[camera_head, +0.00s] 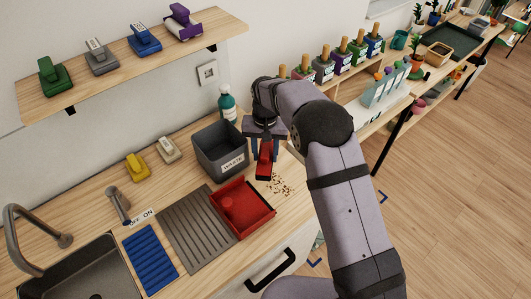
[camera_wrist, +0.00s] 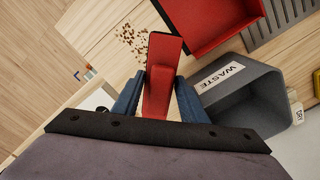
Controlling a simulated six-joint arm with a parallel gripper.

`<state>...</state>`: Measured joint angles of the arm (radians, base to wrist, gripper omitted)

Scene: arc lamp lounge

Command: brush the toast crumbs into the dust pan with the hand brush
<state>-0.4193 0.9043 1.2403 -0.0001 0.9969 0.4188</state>
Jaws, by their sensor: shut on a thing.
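My gripper (camera_head: 265,148) is shut on the red hand brush (camera_head: 264,168), and in the wrist view the brush (camera_wrist: 163,62) points away between the two blue fingers (camera_wrist: 158,98). The toast crumbs (camera_head: 281,187) lie scattered on the wooden counter, just right of and below the brush in the head view. In the wrist view the crumbs (camera_wrist: 132,42) are left of the brush end. The red dust pan (camera_head: 256,212) lies on the counter left of the crumbs. In the wrist view it (camera_wrist: 213,25) is right of the brush. The brush's underside is hidden.
A grey bin marked WASTE (camera_head: 217,158) stands close to the left of my gripper, with a green bottle (camera_head: 227,103) behind it. The counter's front edge is near the crumbs.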

